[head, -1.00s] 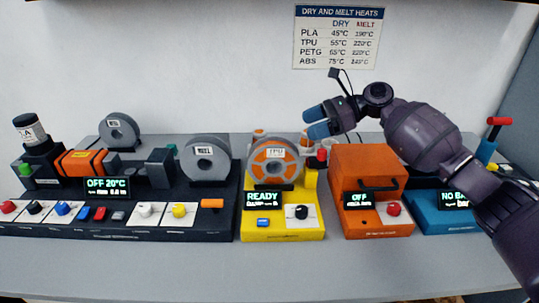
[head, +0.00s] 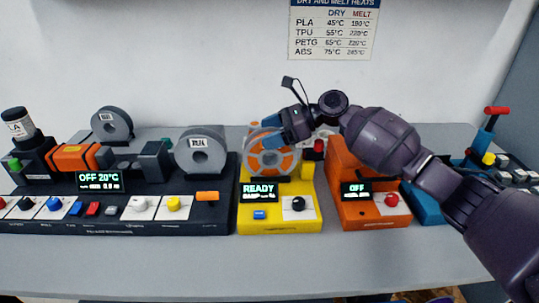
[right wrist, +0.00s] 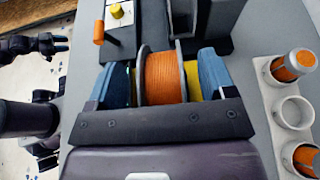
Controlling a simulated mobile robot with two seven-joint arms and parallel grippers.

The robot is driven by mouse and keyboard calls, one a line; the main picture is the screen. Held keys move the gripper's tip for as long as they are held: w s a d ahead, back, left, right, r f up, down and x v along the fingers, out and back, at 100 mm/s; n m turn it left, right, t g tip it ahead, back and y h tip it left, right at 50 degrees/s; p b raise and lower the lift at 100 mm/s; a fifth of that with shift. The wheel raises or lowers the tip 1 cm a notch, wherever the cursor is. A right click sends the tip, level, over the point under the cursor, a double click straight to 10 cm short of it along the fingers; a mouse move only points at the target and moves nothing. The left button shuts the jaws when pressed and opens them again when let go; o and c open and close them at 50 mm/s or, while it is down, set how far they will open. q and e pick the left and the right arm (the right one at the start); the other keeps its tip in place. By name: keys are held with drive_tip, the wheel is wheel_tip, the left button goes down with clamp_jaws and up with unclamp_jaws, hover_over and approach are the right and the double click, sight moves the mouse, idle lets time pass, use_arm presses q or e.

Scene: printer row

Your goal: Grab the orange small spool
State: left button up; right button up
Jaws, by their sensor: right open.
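An orange spool with grey flanges (head: 268,160) stands upright on the yellow machine in the head view. My right gripper (head: 283,132) is at its upper right edge and hides part of it. In the right wrist view the spool's orange winding (right wrist: 165,77) shows between the two blue fingers of my right gripper (right wrist: 160,82), which are apart with gaps at both sides. I cannot tell how deep the spool sits between them.
A white rack (right wrist: 272,100) with orange-topped round items stands beside the spool. The orange machine (head: 372,212) and a red knob (head: 319,147) are close on the right. A grey spool (head: 201,152) stands on the black machine at left. The front table strip is clear.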

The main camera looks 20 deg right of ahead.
drive_tip(key=shift+a, duration=0.1)
clamp_jaws()
idle(0.4)
drive_tip(key=shift+r, duration=0.1)
